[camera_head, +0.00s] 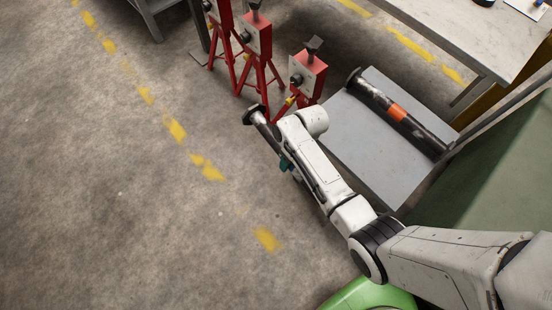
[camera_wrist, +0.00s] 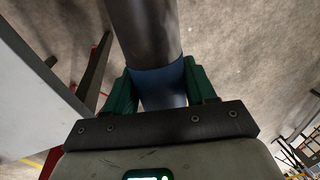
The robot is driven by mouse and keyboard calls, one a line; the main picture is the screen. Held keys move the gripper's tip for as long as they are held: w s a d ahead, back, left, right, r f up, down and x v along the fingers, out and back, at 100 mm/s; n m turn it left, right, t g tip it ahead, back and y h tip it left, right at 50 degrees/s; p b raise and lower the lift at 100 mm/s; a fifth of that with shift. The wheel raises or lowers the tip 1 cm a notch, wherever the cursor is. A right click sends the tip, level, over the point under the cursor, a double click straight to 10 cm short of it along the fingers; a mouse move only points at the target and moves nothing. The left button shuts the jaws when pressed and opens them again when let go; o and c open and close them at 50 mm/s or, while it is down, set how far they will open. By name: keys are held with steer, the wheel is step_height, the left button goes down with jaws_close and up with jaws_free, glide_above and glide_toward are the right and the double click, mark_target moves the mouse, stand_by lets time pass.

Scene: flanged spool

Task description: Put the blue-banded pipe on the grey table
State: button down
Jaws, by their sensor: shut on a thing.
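The blue-banded pipe is a dark metal spool with a flange at its far end (camera_head: 260,125). In the wrist view its blue band (camera_wrist: 158,84) sits between the green fingers of my gripper (camera_wrist: 160,88). My gripper is shut on the pipe at the band. In the head view my gripper (camera_head: 286,164) is mostly hidden by my arm, and so is the rest of the pipe. The pipe is held up over the floor, left of a flat grey tabletop (camera_head: 350,150). An orange-banded pipe (camera_head: 397,112) lies on that tabletop.
Red stands (camera_head: 310,75) are just beyond the held pipe. A worn pale table (camera_head: 465,35) with small items on it is at the upper right. A green panel (camera_head: 490,170) borders the grey tabletop on the right. The floor at left is clear, with yellow dashes.

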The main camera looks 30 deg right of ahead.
steer(key=s+d+r+n+p, duration=0.1)
steer(key=s+d+r+p, duration=0.2)
steer(key=d, duration=1)
steer(key=s+d+r+p, duration=0.1)
steer(key=s+d+r, duration=0.35)
steer(key=d, duration=0.85)
steer(key=b+x, duration=0.2)
steer(key=d+b+x, duration=0.1)
steer(key=b+x, duration=0.1)
steer(key=x, duration=0.1)
steer(key=b+x, duration=0.2)
steer(key=shift+s+d+f+b, duration=0.1)
steer(key=shift+s+f+b, duration=0.2)
steer(key=shift+f, duration=0.25)
steer(key=shift+f+b, duration=0.4)
steer(key=shift+f, duration=0.2)
steer(key=c, duration=0.8)
jaws_free()
steer(key=o, duration=0.5)
steer(key=shift+f, duration=0.15)
